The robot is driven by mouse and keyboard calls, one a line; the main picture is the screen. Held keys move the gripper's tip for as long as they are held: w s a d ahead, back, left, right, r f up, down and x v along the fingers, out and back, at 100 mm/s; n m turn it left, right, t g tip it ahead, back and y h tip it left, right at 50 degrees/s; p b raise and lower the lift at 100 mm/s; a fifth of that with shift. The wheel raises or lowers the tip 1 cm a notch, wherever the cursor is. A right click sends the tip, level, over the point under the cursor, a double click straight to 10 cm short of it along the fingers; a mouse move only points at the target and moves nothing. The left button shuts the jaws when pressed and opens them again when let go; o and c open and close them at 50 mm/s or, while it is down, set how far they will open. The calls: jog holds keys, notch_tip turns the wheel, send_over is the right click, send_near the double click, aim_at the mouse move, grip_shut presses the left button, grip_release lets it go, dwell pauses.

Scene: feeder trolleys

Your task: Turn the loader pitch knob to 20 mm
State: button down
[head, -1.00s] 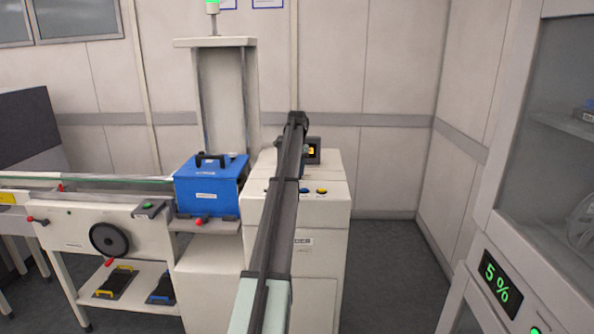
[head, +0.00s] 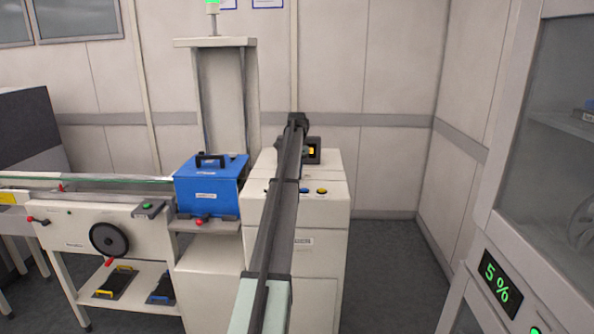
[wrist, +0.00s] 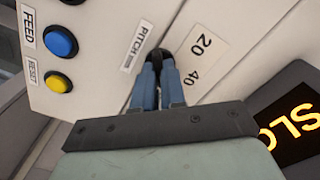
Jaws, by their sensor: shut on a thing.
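The black pitch knob (wrist: 182,36) is in the wrist view, on the pale top panel of the loader (head: 335,208). My gripper (wrist: 158,58) is shut on it, and the two blue-grey fingers hide part of it. A PITCH label (wrist: 136,46) lies left of the fingers. A scale plate (wrist: 203,58) with 20 and 40 lies to the right. I cannot tell which mark the knob points at. In the head view my own arm hides the knob and the fingers.
The blue FEED button (wrist: 60,41) and yellow RESET button (wrist: 58,82) sit left of the knob. A dark display (wrist: 290,115) with orange letters, partly cut off, stands to the right. A blue box (head: 208,190) stands left of the loader.

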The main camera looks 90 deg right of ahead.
jog(key=shift+n, duration=0.3)
jog(key=n, duration=0.5)
jog(key=shift+n, duration=0.3)
jog(key=n, duration=0.9)
jog(key=shift+n, duration=2.3)
jog(key=c, duration=1.2)
grip_release()
